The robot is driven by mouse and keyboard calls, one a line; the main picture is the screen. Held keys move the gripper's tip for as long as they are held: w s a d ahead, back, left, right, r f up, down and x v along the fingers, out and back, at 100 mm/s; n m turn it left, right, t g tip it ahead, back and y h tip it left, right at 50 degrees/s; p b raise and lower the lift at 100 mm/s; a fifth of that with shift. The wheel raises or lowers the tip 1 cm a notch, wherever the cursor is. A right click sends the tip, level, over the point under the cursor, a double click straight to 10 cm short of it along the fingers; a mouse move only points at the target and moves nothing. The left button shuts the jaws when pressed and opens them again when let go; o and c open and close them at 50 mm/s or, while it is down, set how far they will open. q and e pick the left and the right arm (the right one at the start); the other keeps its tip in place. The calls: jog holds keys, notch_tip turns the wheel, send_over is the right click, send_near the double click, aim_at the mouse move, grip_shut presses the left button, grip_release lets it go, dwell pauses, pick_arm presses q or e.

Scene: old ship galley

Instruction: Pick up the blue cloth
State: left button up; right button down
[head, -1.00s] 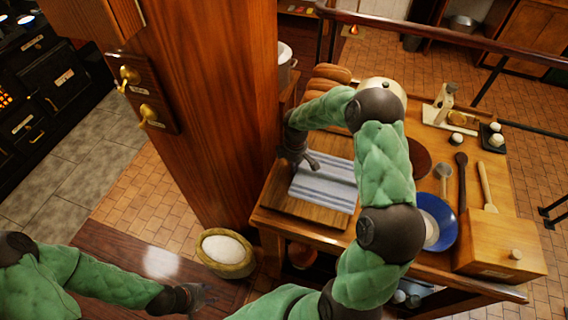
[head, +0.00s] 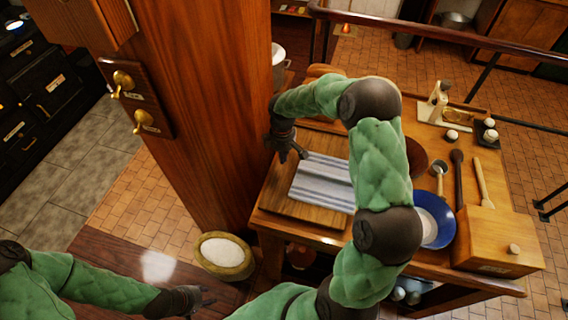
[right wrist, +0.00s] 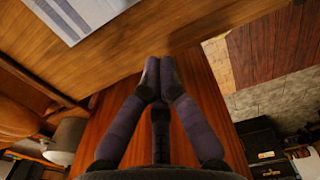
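The blue cloth (head: 322,182) is a folded blue-and-white striped rectangle lying flat on a wooden board (head: 275,197) on the galley table. My right gripper (head: 293,156) is just left of the cloth's far left corner in the head view. My left gripper (head: 207,296) looks open and empty at the lower left, far from the cloth.
A wooden post (head: 210,110) stands close to the left of my right gripper. Right on the table are a blue-rimmed bowl (head: 447,228), wooden box (head: 490,240), ladle and spoons. A sack of white powder (head: 224,252) stands below left of the table.

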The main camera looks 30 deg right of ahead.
jog(key=r, duration=0.3)
jog(key=shift+w+a+r, duration=0.1)
jog(key=shift+w+r, duration=0.1)
jog(key=shift+r, duration=0.05)
jog(key=c, duration=1.7)
grip_release()
jog(key=shift+r, duration=0.25)
jog(key=o, duration=0.7)
jog(key=shift+s+d+r+p, duration=0.2)
jog(key=shift+s+d+p, duration=0.2)
jog(key=shift+d+p, duration=0.2)
jog(key=shift+s+d+r+p, duration=0.2)
jog(key=shift+s+d+p, duration=0.25)
jog(key=shift+p, duration=0.1)
jog(key=p, duration=1)
send_over(329, 174)
jog(key=d, duration=0.1)
jog(key=shift+m, duration=0.4)
jog(key=f, duration=0.5)
jog(key=shift+s+d, duration=0.15)
jog(key=shift+d, duration=0.05)
jog(key=f, duration=0.2)
jog(key=a+f, duration=0.1)
jog(key=f, duration=0.1)
jog(key=shift+w+a+f, duration=0.15)
jog(key=shift+w+f, duration=0.05)
jog(key=shift+f, duration=0.5)
